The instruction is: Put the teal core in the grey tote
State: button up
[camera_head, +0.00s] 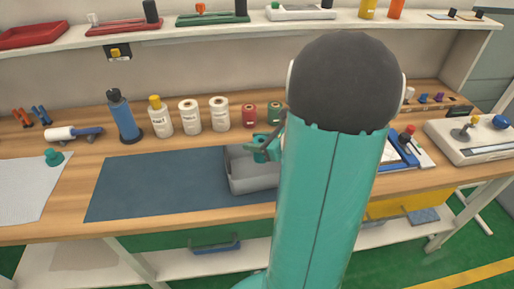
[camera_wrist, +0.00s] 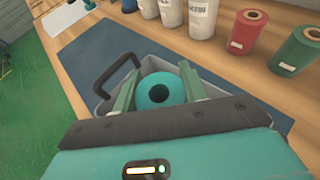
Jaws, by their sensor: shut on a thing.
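The teal core, a round ring with a dark hole, sits between the two green fingers of my gripper (camera_wrist: 157,90) in the wrist view; I see the core (camera_wrist: 147,97) from its holed end. My gripper (camera_head: 262,148) is shut on it. In the wrist view the grey tote (camera_wrist: 101,94) shows around and below the core, with a dark handle at its left. In the head view the tote (camera_head: 257,185) stands on the blue mat, partly hidden by my teal arm. The gripper is over the tote's far side; the core's exact height is unclear.
Blue, yellow-capped and white bottles line the back, with a red spool (camera_head: 249,116) and a green spool (camera_head: 274,113). The blue mat (camera_head: 150,185) left of the tote is clear.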

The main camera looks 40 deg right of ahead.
jog(key=shift+f, duration=1.35)
jog(key=shift+s+f, duration=0.1)
jog(key=shift+f, duration=0.3)
jog(key=shift+f, duration=0.2)
jog(key=o, duration=1)
jog(key=shift+c, duration=0.2)
